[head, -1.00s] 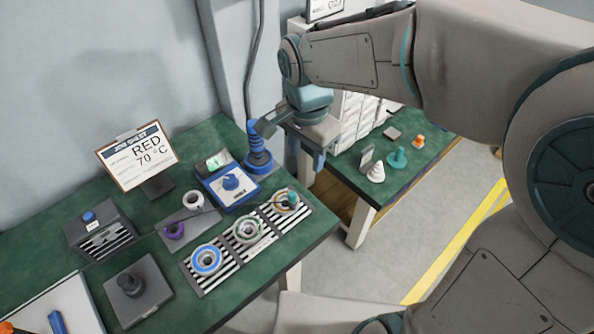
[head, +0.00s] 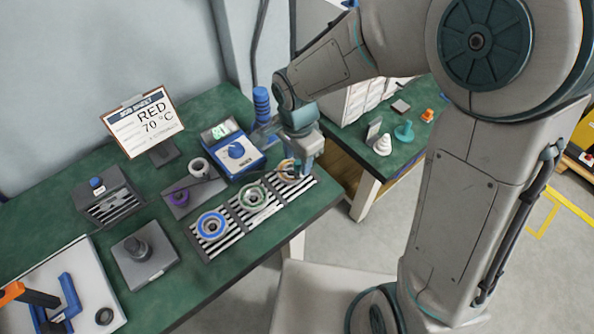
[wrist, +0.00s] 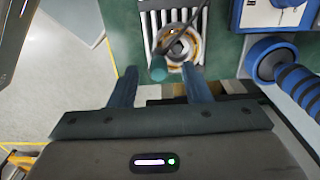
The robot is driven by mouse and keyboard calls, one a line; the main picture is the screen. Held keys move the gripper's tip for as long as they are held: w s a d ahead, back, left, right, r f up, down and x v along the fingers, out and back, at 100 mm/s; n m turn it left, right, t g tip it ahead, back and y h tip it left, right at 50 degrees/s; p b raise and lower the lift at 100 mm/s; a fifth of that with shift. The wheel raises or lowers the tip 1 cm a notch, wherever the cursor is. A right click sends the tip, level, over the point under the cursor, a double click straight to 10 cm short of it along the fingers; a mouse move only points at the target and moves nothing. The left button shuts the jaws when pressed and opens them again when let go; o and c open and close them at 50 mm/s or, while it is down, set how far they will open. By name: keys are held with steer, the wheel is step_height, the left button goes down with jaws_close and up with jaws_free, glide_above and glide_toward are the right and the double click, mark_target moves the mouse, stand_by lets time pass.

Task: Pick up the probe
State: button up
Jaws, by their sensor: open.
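The probe (wrist: 158,69) shows in the wrist view as a teal-tipped handle with a thin dark shaft. It lies across a cream and orange ring (wrist: 181,44) on a striped plate. My gripper (wrist: 159,74) is open, its two fingers on either side of the probe's teal end. I cannot tell how far above it the fingertips are. In the head view my gripper (head: 303,168) is over the right end of the striped plates, by the orange ring (head: 283,170), and hides most of the probe.
A blue instrument (head: 238,153) with a dial stands left of my gripper. A ribbed blue post (head: 262,104) is behind it. Rings with a green (head: 252,196) and a blue (head: 211,225) band lie on the other striped plates. A job sheet (head: 143,121) reads RED 70 °C.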

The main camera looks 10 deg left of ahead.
mark_target(298, 162)
steer(key=shift+d+f, duration=0.1)
steer(key=shift+f, duration=1.45)
steer(key=shift+c, duration=0.3)
jaws_close()
steer(key=shift+r, duration=0.1)
steer(key=shift+w+r, duration=0.1)
steer(key=shift+r, duration=0.35)
steer(key=r, duration=0.3)
steer(key=shift+d+r, duration=0.35)
steer(key=shift+d, duration=0.05)
steer(key=w+d+r, duration=0.1)
steer(key=d+r, duration=0.5)
steer(key=d, duration=0.4)
steer(key=shift+w+d+r+b, duration=0.15)
steer(key=shift+d+r+b, duration=0.05)
steer(key=shift+d+b, duration=0.25)
